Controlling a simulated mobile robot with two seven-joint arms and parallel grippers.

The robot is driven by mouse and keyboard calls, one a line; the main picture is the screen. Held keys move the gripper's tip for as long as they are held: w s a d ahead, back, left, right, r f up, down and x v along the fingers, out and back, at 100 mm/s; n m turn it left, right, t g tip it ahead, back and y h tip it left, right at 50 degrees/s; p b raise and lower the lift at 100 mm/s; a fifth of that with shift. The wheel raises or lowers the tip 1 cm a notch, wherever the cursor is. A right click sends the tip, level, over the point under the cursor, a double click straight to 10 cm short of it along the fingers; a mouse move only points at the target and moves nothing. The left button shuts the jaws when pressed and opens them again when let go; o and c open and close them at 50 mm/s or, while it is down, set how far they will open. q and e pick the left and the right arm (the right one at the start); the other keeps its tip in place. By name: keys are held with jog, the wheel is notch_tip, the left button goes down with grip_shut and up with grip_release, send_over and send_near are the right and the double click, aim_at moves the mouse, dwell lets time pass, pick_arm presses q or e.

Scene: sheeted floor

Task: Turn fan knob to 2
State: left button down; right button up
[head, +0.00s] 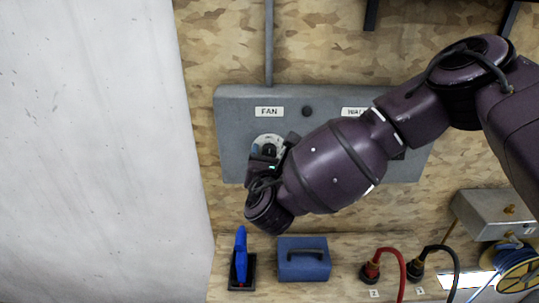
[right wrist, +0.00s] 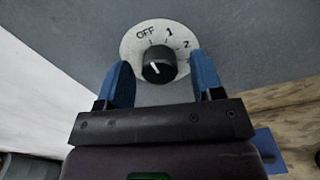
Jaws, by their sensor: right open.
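The fan knob (right wrist: 158,63) is black and round, on a pale dial plate (right wrist: 130,46) marked OFF, 1 and 2. It carries a white pointer mark; I cannot tell for sure which label it points at. In the head view the dial plate (head: 265,138) sits below the FAN label (head: 269,112), partly covered by my right gripper (head: 268,162). In the right wrist view my right gripper (right wrist: 160,72) is open, with one blue finger on each side of the knob. Gaps show between the fingers and the knob. My left gripper is not in view.
The grey panel (head: 230,140) is mounted on a patterned board. A second label is partly hidden by my right arm.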

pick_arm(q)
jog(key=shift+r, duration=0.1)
pick_arm(e)
jog(key=shift+c, duration=0.2)
jog(key=c, duration=0.9)
